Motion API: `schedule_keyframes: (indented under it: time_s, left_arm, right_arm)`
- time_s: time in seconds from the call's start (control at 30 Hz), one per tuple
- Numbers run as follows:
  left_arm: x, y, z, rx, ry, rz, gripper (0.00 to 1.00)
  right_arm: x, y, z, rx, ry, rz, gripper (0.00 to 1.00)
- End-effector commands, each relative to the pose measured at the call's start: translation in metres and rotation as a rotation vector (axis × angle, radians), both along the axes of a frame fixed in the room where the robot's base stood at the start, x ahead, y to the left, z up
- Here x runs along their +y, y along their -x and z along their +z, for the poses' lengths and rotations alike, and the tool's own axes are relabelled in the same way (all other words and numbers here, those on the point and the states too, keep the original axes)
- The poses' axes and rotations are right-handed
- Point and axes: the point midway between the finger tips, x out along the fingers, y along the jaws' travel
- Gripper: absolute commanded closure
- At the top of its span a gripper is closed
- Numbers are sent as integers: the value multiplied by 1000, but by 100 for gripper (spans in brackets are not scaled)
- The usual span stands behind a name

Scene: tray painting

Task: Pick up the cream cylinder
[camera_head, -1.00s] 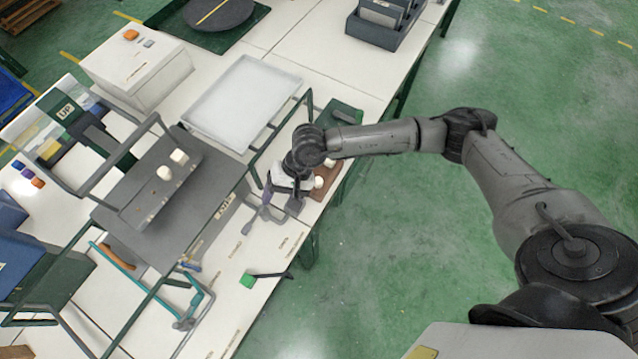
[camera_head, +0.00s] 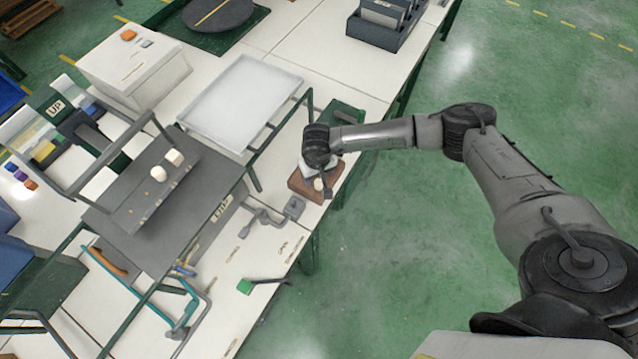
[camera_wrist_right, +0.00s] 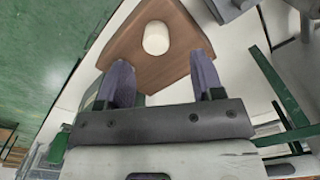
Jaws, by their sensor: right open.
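A cream cylinder (camera_head: 319,184) stands on a brown wooden block (camera_head: 301,186) near the table's right edge. In the right wrist view the cylinder (camera_wrist_right: 156,37) shows on the brown block (camera_wrist_right: 128,50), ahead of and between the lines of the two fingers. My right gripper (camera_wrist_right: 160,62) is open and empty, with the cylinder just beyond its fingertips. In the head view my right gripper (camera_head: 324,172) hangs over the block, and my wrist hides part of it. My left gripper is not in view.
Two cream pieces (camera_head: 174,157) sit on a dark grey sloped rack (camera_head: 135,205) at left. A white tray (camera_head: 245,100) stands behind. A grey fixture (camera_head: 294,208) lies beside the block. A green-ended tool (camera_head: 246,287) lies nearer the front.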

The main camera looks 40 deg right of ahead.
Motion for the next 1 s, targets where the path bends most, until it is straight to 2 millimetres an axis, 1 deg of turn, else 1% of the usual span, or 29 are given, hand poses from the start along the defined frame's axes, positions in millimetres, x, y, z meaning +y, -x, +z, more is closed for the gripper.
schedule_keyframes:
  time_s: [0.17,0.4,0.5,0.63,0.87,1.0]
  left_arm:
    - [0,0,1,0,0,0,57]
    - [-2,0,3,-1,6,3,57]
    - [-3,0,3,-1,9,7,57]
    - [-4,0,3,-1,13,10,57]
    - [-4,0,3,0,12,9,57]
    - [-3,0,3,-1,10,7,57]
  right_arm:
    - [0,1,-8,2,-1,0,39]
    - [-3,4,-40,2,-1,-1,39]
    - [-3,4,-49,2,-1,-1,39]
    - [-3,4,-54,-1,-2,1,39]
    - [-3,4,-55,0,-1,0,39]
    - [-3,4,-55,0,-1,0,52]
